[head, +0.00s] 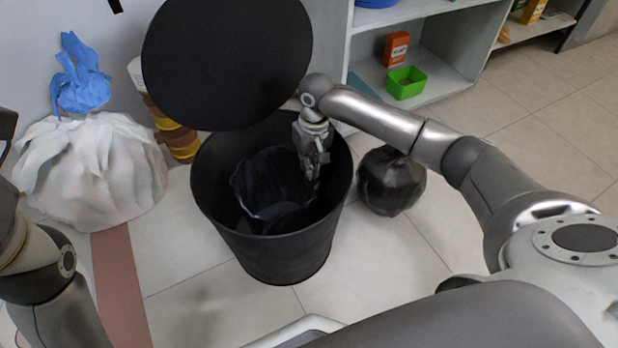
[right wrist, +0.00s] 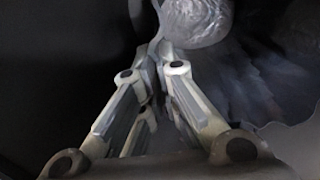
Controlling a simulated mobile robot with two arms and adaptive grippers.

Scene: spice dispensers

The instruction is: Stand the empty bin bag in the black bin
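The black bin (head: 276,258) stands upright on the floor, its round lid (head: 228,60) raised behind it. The dark, translucent bin bag (head: 268,190) is inside the bin, its mouth open upward and its pale rim below the bin's rim. My right gripper (head: 318,172) reaches down into the bin at the bag's right side. In the right wrist view its fingers (right wrist: 161,62) come close together, with a thin pale strip like the bag's rim between them. The bag's bottom is hidden. My left arm shows at the left edge, its gripper out of view.
A full white bag (head: 95,175) with a blue crumpled bag (head: 80,75) above it stands at the left. A tied black bag (head: 391,182) sits right of the bin. Shelves behind hold a green box (head: 406,83) and an orange carton (head: 396,48). Floor in front is clear.

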